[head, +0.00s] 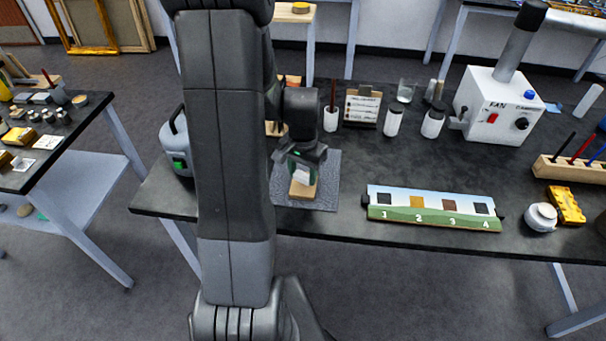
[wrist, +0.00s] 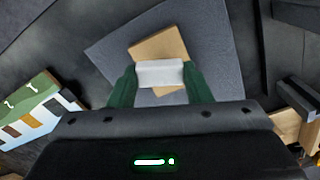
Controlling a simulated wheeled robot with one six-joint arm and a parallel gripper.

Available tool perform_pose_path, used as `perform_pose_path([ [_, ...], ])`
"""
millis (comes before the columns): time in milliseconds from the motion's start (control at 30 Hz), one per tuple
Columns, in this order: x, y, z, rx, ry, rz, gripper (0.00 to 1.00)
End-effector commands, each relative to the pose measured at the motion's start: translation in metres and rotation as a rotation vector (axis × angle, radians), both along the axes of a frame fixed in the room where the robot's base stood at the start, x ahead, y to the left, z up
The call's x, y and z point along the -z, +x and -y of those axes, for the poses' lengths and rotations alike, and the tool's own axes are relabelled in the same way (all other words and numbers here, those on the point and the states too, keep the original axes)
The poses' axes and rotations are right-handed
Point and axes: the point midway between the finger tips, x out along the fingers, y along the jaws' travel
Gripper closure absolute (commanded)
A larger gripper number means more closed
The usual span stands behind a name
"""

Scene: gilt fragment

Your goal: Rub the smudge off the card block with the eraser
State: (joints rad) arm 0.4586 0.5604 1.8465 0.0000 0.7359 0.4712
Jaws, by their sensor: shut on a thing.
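My gripper (wrist: 160,82) is shut on a white eraser (wrist: 160,73), held between its two green fingers in the wrist view. The eraser also shows in the head view (head: 301,176), below my dark wrist. The tan card block (wrist: 158,46) lies on a grey mat (wrist: 110,48), with the eraser over part of its face. In the head view the block (head: 302,192) shows under the eraser near the mat's middle. I cannot tell whether the eraser touches the block. No smudge can be made out on the visible part; the eraser and fingers hide the rest.
A numbered strip with swatches (head: 432,216) lies right of the mat. A white fan box (head: 493,105), jars (head: 433,122) and a small card stand (head: 362,108) stand behind. A grey device with a green switch (head: 178,145) stands left of my arm. The dark table (head: 345,221) is bare between mat and strip.

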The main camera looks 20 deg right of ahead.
Motion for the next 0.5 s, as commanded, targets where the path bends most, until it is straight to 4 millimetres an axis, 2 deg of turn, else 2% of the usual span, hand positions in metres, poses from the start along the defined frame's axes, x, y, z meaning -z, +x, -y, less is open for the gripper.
perform_pose_path([
  [33, -0.009, 0.001, 0.000, -0.001, 0.000, 0.001, 0.77],
  [300, -0.033, 0.002, 0.000, -0.005, -0.001, 0.002, 0.77],
  [500, -0.045, 0.002, -0.001, -0.007, 0.000, 0.001, 0.77],
])
